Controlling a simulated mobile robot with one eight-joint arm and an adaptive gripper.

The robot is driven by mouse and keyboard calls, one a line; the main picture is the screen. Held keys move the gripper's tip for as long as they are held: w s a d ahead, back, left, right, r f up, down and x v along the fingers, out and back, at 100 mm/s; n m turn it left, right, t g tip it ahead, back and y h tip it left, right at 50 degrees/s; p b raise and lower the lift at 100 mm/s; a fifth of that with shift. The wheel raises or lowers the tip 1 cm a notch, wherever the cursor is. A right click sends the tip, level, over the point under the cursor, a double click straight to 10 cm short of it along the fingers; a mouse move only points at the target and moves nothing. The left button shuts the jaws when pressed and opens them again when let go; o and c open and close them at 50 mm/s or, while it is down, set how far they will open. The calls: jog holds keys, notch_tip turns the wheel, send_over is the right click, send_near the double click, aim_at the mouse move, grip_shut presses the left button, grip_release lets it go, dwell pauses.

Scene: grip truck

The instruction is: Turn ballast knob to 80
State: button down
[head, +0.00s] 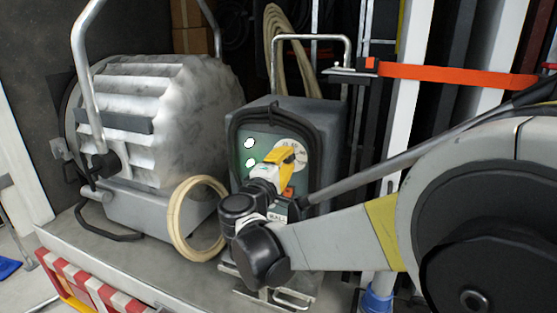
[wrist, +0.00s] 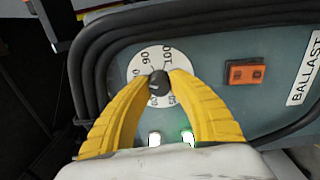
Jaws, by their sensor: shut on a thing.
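The ballast unit (head: 335,117) is a grey box with a green-grey front panel, standing on the truck bed. Its black ballast knob (wrist: 158,86) sits in the middle of a round white dial (wrist: 152,58) with printed numbers, which also shows in the head view (head: 300,150). My gripper (wrist: 160,79) has its two yellow fingers closed on the knob, one on each side. In the head view my gripper (head: 280,158) reaches the panel and covers part of the dial. I cannot tell which number the knob points to.
An orange-red switch (wrist: 246,72) and a BALLAST label (wrist: 307,70) are right of the dial. Two lit indicators, one white (wrist: 155,139), are below it. Black cable frames the panel. A large lamp (head: 150,120) and coiled cable (head: 176,222) stand left.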

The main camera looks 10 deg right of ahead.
dwell(0.3)
jog(key=c, duration=1.2)
grip_release()
jog(key=shift+o, duration=0.2)
jog(key=shift+s+a, duration=0.1)
jog(key=v, duration=1.1)
jog(key=shift+s+a, duration=0.2)
jog(key=shift+s, duration=0.15)
jog(key=shift+f, duration=0.15)
